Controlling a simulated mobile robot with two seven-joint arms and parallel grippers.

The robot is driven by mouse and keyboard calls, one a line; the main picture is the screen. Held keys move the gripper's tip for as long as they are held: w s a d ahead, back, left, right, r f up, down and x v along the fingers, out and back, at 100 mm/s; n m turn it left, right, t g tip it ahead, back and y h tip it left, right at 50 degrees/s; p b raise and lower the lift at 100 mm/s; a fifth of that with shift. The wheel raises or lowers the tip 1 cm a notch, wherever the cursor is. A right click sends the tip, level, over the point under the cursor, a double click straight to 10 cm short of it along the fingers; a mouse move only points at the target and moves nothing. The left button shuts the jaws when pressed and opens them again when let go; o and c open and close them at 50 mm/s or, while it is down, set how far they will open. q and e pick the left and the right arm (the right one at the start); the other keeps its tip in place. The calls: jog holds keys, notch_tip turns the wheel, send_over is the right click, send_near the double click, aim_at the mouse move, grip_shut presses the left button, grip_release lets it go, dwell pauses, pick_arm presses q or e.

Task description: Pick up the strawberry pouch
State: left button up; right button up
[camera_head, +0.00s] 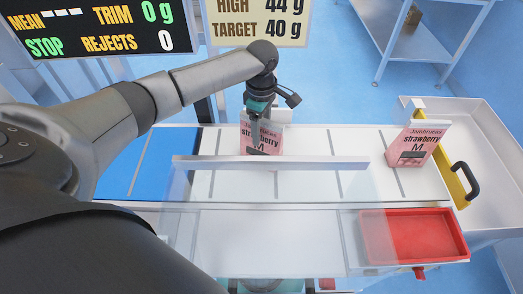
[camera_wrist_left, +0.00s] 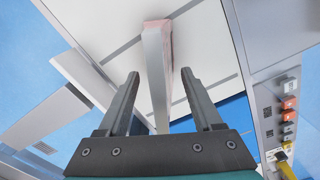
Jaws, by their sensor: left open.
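A pink strawberry pouch (camera_head: 262,138) stands upright on the white belt (camera_head: 300,190) in the head view, its printed face toward me. My left gripper (camera_head: 255,132) hangs over this pouch from above, partly covering its front. In the left wrist view the two fingers of the left gripper (camera_wrist_left: 160,88) are spread apart. A second strawberry pouch (camera_head: 417,144) stands slightly tilted near the belt's right end.
A long pale guide rail (camera_head: 330,163) runs along the belt in front of the first pouch. A red tray (camera_head: 415,238) sits at the front right. A white bin (camera_head: 490,125) and a yellow part with a black handle (camera_head: 467,180) are at the right. Display boards hang at the back.

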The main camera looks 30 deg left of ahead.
pick_arm(q)
jog(key=shift+f, duration=0.3)
grip_shut()
dwell(0.3)
dwell(0.9)
